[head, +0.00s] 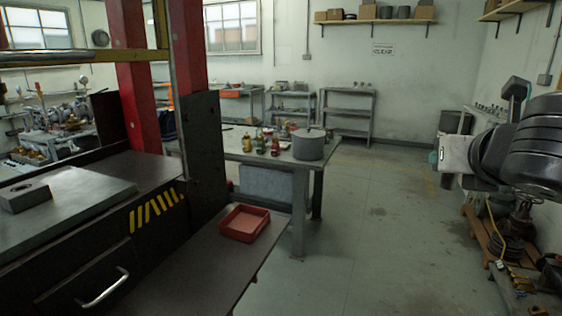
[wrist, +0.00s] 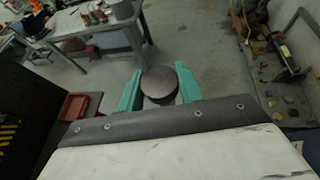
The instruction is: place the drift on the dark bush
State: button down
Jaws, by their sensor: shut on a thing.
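My gripper (wrist: 160,92) has two teal fingers, shut on a round, dark brown-grey piece, which I take to be the drift (wrist: 159,80). Its flat round end faces the wrist camera; its far end is hidden. In the head view my gripper (head: 447,156) is at the right, high over the floor and well away from the press; its fingers and the piece do not show clearly there. A grey block (head: 25,198) lies on the press plate at the far left, with a small dark round spot on top. I cannot tell whether that spot is the dark bush.
The press has red columns (head: 130,80) and a steel plate (head: 75,205). A red tray (head: 244,222) sits on the low shelf beside it. A workbench (head: 235,150) holds bottles and a grey pot (head: 308,146). A wooden pallet (head: 480,232) lies at right. The middle floor is clear.

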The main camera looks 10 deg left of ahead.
aim_at(21, 187)
jog(key=u, duration=0.75)
jog(key=k, duration=1)
jog(key=u, duration=1.05)
jog(key=k, duration=0.2)
jog(key=z, duration=0.9)
jog(key=i, duration=1.15)
jog(key=u, duration=0.55)
jog(key=i, duration=0.5)
jog(key=u, duration=0.45)
